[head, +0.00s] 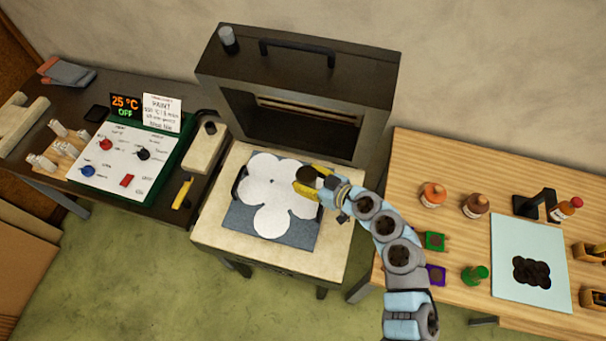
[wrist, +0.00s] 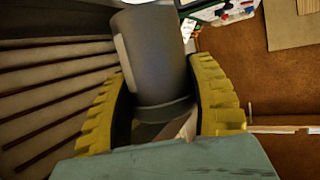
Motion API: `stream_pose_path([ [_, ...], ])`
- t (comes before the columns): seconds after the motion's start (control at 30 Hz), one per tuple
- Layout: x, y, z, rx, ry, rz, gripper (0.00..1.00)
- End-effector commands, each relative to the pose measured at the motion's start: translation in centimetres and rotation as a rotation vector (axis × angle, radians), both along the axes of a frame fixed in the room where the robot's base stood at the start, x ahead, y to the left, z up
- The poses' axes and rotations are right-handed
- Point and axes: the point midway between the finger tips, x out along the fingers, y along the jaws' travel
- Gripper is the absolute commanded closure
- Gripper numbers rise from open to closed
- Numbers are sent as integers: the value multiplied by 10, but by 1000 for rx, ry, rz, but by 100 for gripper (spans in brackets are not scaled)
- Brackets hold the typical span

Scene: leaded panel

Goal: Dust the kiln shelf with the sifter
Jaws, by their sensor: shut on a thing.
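The kiln shelf (head: 238,218) is a blue-grey square slab lying on a pale stand in front of the kiln. Several overlapping white round patches (head: 272,222) cover much of its middle and back; blue-grey shows at the front and front-right. My gripper (head: 308,186), with yellow fingers, is over the right back part of the shelf. It is shut on the sifter (head: 306,177), a dark grey cylinder that also fills the space between the fingers in the wrist view (wrist: 150,60). A bit of white shows past the sifter's far end in the wrist view.
The open kiln (head: 300,90) stands right behind the shelf. A control panel (head: 125,160) and a yellow-handled tool (head: 183,193) are on the left bench. The wooden table (head: 440,165) at right holds bottles, small pots and a pale sheet (head: 510,240).

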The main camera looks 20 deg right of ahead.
Motion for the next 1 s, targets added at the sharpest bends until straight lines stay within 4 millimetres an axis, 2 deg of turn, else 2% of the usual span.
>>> stream_pose_path([
  [0.2,-10,-13,2,0,-1,0,84],
  [0.4,-14,-19,1,0,-2,0,84],
  [1.0,9,13,3,0,-2,3,84],
])
